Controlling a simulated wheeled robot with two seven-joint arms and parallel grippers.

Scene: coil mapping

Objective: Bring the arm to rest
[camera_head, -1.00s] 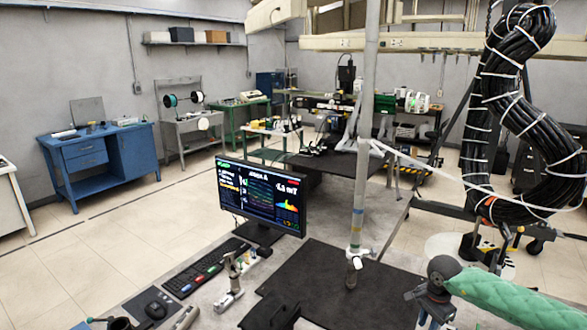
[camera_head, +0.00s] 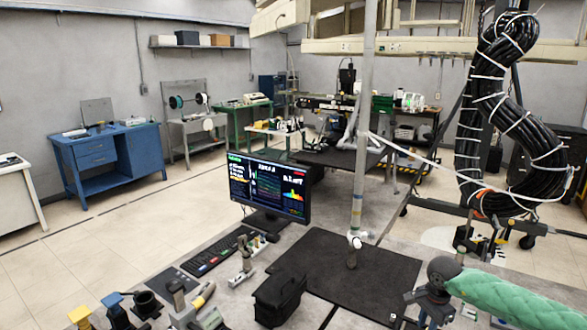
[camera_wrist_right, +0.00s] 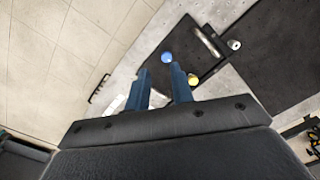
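My right gripper (camera_wrist_right: 160,78) shows in the right wrist view as two blue fingers with a gap between them, and I see nothing held there.
The workbench holds a monitor (camera_head: 268,190), a keyboard (camera_head: 215,252), a black bag (camera_head: 280,298), black mats (camera_head: 375,270) and several small tools at lower left. A grey pole (camera_head: 361,170) rises from it. A black cable bundle (camera_head: 520,130) hangs at right. Floor at left is clear.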

